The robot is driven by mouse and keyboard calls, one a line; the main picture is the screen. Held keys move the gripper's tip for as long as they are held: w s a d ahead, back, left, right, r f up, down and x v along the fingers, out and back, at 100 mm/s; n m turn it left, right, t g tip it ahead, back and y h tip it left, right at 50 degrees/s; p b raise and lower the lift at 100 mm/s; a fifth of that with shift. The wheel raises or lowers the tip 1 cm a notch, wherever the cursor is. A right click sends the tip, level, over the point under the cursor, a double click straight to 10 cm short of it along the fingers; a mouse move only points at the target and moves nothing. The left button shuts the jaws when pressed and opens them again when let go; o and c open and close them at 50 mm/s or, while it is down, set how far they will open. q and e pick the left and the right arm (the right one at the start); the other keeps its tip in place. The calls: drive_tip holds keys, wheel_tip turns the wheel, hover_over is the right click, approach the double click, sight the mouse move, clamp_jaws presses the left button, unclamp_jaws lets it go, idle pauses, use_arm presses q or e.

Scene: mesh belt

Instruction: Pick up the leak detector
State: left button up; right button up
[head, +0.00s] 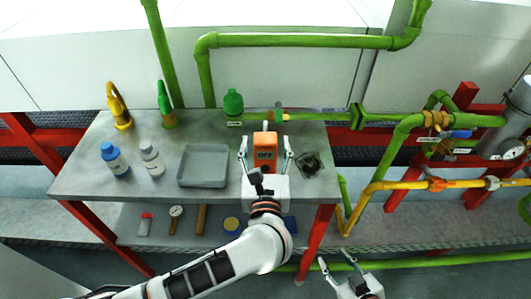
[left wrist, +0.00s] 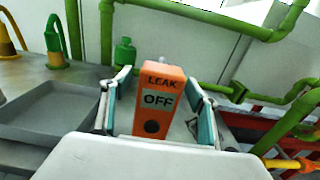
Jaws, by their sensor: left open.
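The leak detector (head: 265,155) is an orange box standing upright on the grey metal table, near its right part. My left gripper (head: 266,150) is open, with one finger on each side of the detector. In the left wrist view the fingers of my left gripper (left wrist: 158,108) show gaps to the box on both sides; the box's lower end is hidden behind the gripper body. My right gripper (head: 342,266) is low, in front of the table, with its fingers apart and empty.
A grey tray (head: 203,182) lies left of the detector, and a dark object (head: 310,164) right of it. A green bottle (head: 233,102) stands behind. Blue-capped (head: 114,159) and white (head: 151,158) bottles stand at left. Green and yellow pipes run at right.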

use_arm(q)
drive_tip(key=shift+w, duration=0.3)
drive_tip(key=c, duration=1.5)
drive_tip(key=shift+o, duration=0.2)
wheel_tip(320, 180, up, 10)
drive_tip(key=shift+r, duration=0.1)
